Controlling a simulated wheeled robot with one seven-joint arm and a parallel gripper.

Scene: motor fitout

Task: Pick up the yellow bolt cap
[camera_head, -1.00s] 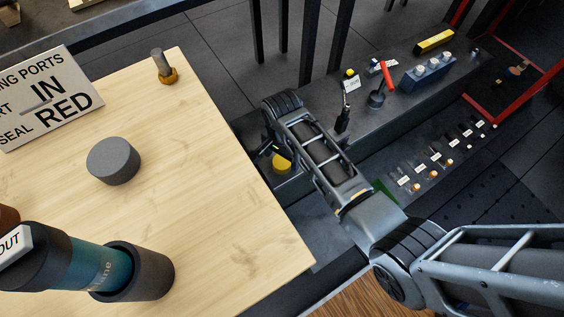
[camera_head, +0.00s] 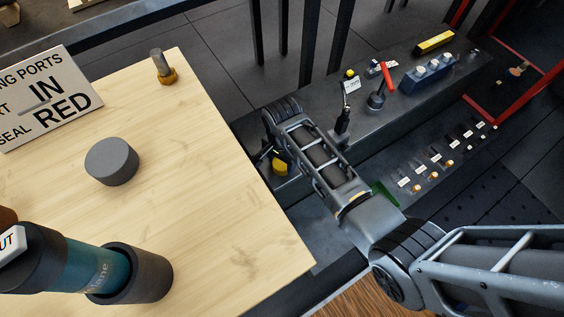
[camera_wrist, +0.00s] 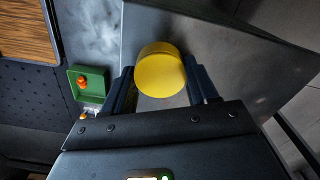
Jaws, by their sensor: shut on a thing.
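The yellow bolt cap (camera_wrist: 160,72) is a short round cylinder. In the wrist view my gripper (camera_wrist: 160,85) has a dark finger on each side of it and is shut on it. In the head view the cap (camera_head: 280,167) shows at the end of my arm, just past the right edge of the wooden table, with a dark finger beside it. The rest of my gripper is largely hidden there by my own arm. I cannot tell whether the cap touches the dark surface below it.
The light wooden table (camera_head: 200,220) holds a grey cylinder (camera_head: 112,161), a bolt with a yellow-brown base (camera_head: 163,67) and a teal bottle (camera_head: 95,265). A dark bench has a blue block (camera_head: 428,73) and a red-handled tool (camera_head: 386,75). A green tray (camera_wrist: 90,83) lies left of my gripper.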

